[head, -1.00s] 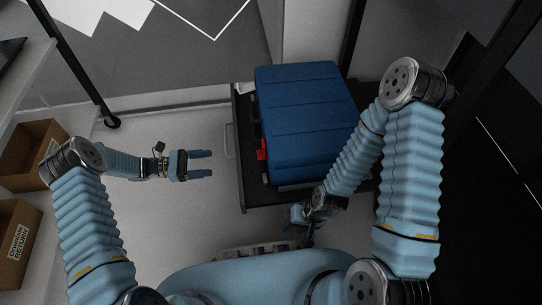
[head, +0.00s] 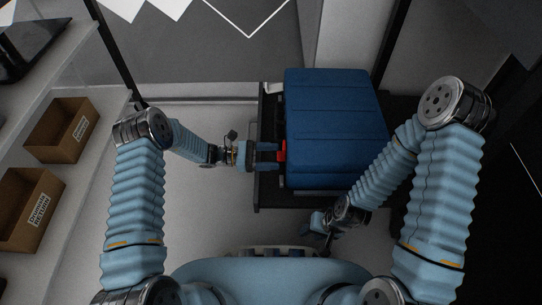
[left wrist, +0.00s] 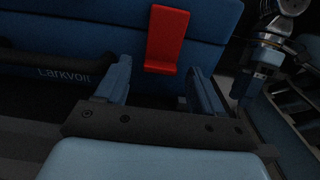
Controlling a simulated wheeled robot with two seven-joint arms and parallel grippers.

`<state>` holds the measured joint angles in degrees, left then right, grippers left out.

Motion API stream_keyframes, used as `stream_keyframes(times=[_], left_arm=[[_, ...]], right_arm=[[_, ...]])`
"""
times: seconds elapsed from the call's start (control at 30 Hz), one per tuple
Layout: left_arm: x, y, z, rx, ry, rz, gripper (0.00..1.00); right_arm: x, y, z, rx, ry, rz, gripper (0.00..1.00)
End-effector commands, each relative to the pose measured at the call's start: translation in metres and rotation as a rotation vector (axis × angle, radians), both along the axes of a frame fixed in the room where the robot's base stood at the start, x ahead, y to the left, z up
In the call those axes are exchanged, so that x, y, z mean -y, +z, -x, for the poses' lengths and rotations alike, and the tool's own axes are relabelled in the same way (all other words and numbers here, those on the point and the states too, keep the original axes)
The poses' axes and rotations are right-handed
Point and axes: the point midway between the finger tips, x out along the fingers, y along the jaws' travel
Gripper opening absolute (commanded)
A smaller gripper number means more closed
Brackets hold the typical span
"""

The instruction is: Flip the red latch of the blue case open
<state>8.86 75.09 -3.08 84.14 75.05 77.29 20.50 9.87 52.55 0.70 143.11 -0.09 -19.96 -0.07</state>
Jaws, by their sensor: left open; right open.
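The blue case (head: 335,130) rests on a dark cart, and its side fills the upper part of the left wrist view (left wrist: 90,30). The red latch (head: 282,151) is on the case's left side in the head view; it shows clearly in the left wrist view (left wrist: 165,40), hanging flat against the case face. My left gripper (head: 268,152) is open, its fingers pointing at the latch. In the left wrist view the latch's lower end sits between and just beyond the two fingertips (left wrist: 158,75); contact cannot be told. My right gripper (head: 325,222) is open and empty below the case's front edge.
The dark cart (head: 270,198) has an edge showing left of and below the case. A dark handle (left wrist: 45,66) is on the case left of the latch. Cardboard boxes (head: 62,128) (head: 30,208) stand on a shelf at the left. Floor between shelf and cart is clear.

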Motion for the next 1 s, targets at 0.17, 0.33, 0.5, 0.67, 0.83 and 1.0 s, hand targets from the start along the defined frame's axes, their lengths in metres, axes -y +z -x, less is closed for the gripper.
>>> stream_keyframes(times=[0.17,0.33,0.5,0.67,0.83,1.0], left_arm=[[0.0037,0.0000,0.0003,0.000,-0.001,0.000,0.68],[0.0034,0.0001,0.0002,0.000,-0.001,0.000,0.64],[0.0032,0.0001,0.0002,0.000,-0.001,0.000,0.37],[0.0031,0.0001,0.0002,0.000,-0.001,0.000,0.13],[0.0025,0.0014,0.0001,0.001,-0.001,-0.006,0.12],[-0.0001,0.0056,0.0000,0.002,-0.001,-0.050,0.12]], right_arm=[[0.0001,-0.0001,0.0000,0.000,0.000,0.000,0.43],[0.0000,-0.0001,0.0000,0.000,0.000,0.000,0.43],[0.0000,-0.0001,0.0000,0.000,0.000,0.000,0.43],[0.0000,-0.0001,0.0000,0.000,0.000,0.000,0.43],[0.0000,0.0015,0.0000,0.000,0.000,0.000,0.43],[-0.0001,0.0089,0.0003,-0.002,0.001,0.000,0.43]])
